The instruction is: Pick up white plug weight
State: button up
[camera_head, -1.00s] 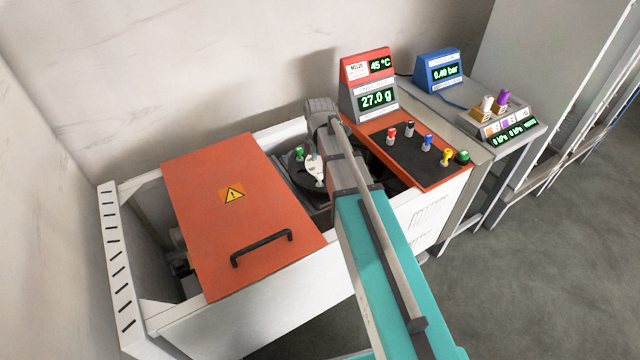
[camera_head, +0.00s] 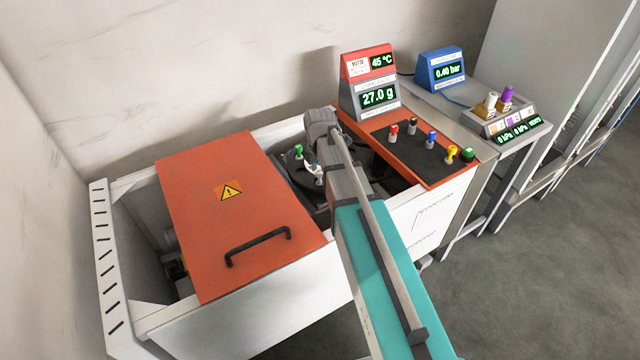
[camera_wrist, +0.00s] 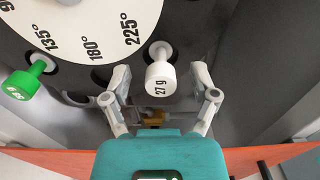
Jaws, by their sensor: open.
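The white plug weight (camera_wrist: 160,80), marked 27 g, stands in the dark carousel disc (camera_wrist: 185,28) in the wrist view. My gripper (camera_wrist: 160,70) is open, with one grey finger to the left of the weight and one to the right. A gap shows on both sides, and neither finger appears to touch it. In the head view my arm covers most of the carousel (camera_head: 287,172), and I cannot clearly make out the weight or the fingertips there.
A green plug weight (camera_wrist: 25,80) stands left of my left finger. A white angle dial (camera_wrist: 95,20) lies beyond. An orange cover (camera_head: 230,215) with a handle is left of the carousel. A panel (camera_head: 420,150) with several coloured plugs is on the right.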

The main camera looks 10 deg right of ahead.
dwell(0.4)
jog(key=c, duration=1)
jog(key=shift+r, duration=0.2)
notch_tip(320, 180, up, 2)
jog(key=shift+p, duration=1.2)
jog(key=s+r+p, duration=1)
jog(key=s, duration=0.4)
jog(key=shift+d+r+p, duration=0.3)
jog(key=shift+d+p, duration=0.05)
